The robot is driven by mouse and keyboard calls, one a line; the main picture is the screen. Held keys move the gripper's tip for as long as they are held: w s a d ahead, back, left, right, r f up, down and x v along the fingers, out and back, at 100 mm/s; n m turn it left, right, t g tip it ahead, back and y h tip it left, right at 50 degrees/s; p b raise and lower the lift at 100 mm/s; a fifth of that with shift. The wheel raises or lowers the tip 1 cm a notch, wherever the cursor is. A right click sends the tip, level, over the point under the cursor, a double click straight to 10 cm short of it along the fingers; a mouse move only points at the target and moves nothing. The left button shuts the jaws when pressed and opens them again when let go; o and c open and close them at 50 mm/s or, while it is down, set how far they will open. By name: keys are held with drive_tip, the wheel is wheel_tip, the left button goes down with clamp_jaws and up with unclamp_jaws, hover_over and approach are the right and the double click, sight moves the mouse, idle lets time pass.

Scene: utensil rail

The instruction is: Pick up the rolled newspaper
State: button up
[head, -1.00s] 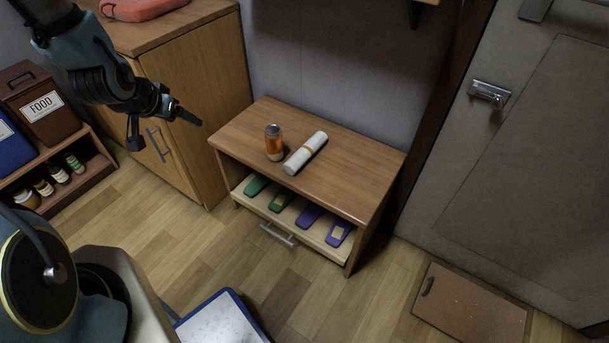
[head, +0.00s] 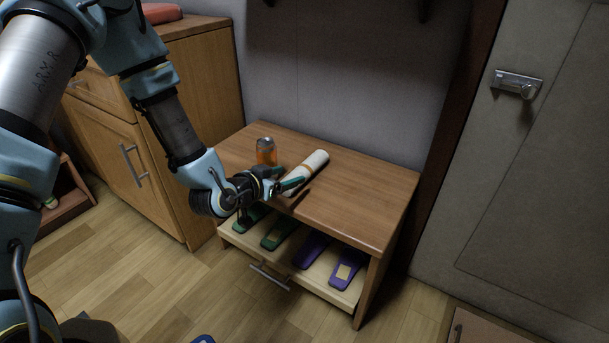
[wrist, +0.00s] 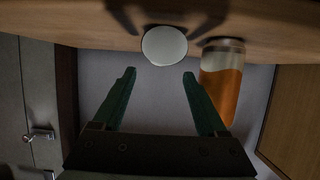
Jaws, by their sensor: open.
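The rolled newspaper (head: 308,170) is a white roll with a tan band, lying on top of the small wooden table. In the wrist view its round white end (wrist: 164,46) faces the camera, beyond the fingertips and slightly above the gap between them. My gripper (head: 288,182) is at the table's front edge, at the near end of the roll. Its two green fingers (wrist: 158,76) are spread apart with nothing between them. The near end of the roll is partly hidden by the fingers in the head view.
The table (head: 370,190) has an open drawer (head: 290,284) below holding several green and purple items. A wooden cabinet (head: 200,110) stands left.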

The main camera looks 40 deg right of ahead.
sight(294, 174)
drive_tip(key=x, duration=0.4)
drive_tip(key=b+x, duration=0.1)
drive_tip(key=x, duration=0.1)
drive_tip(key=shift+w+d+f, duration=0.1)
drive_tip(key=shift+d+f, duration=0.05)
drive_tip(key=shift+f, duration=0.2)
clamp_jaws()
idle(0.3)
